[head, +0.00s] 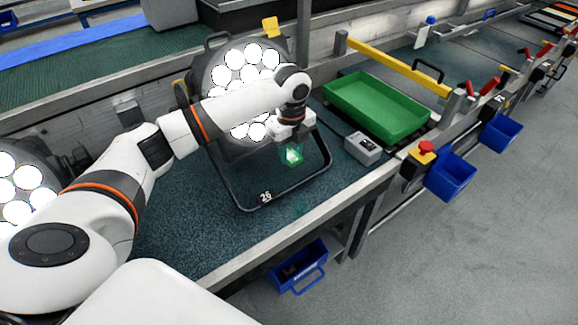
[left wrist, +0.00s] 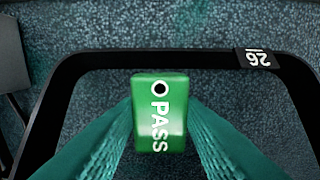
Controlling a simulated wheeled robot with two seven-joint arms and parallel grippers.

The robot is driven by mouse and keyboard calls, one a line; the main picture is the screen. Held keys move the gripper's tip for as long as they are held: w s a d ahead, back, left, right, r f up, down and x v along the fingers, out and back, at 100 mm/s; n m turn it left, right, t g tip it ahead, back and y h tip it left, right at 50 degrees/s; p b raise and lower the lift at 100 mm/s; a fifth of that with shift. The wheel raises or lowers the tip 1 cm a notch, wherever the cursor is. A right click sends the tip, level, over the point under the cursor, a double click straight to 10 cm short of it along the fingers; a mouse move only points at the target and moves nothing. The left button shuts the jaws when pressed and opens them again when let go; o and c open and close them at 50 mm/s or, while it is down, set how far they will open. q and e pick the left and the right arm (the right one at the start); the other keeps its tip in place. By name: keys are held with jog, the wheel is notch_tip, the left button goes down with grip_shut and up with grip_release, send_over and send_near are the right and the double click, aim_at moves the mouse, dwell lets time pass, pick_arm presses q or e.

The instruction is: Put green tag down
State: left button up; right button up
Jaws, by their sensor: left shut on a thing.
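The green tag (head: 292,157) is a small block held at the tips of my left gripper (head: 291,150). In the left wrist view the tag (left wrist: 160,115) shows a black hole and the word PASS, with one teal finger on each side of it. It is over the dark bench mat (head: 190,228), inside the black bracket (head: 327,142) of the par can (head: 203,72). I cannot tell whether the tag touches the mat. My right gripper is not in view.
A grey box (head: 362,148) stands right of the bracket, near a green tray (head: 375,106). Another par can (head: 22,190) is at the left edge. Blue bins (head: 451,177) hang off the bench front. The front left mat is clear.

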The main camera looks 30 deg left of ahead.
aim_at(289, 176)
pick_arm(q)
jog(key=f, duration=0.6)
jog(key=shift+a, duration=0.2)
jog(key=shift+w+a+f, duration=0.15)
jog(key=shift+a+f, duration=0.05)
jog(key=shift+f, duration=0.3)
jog(key=o, duration=1)
jog(key=shift+f, duration=0.15)
jog(key=shift+o, duration=0.2)
notch_tip(289, 176, up, 12)
jog(key=shift+r+p, duration=0.2)
jog(key=shift+p, duration=0.1)
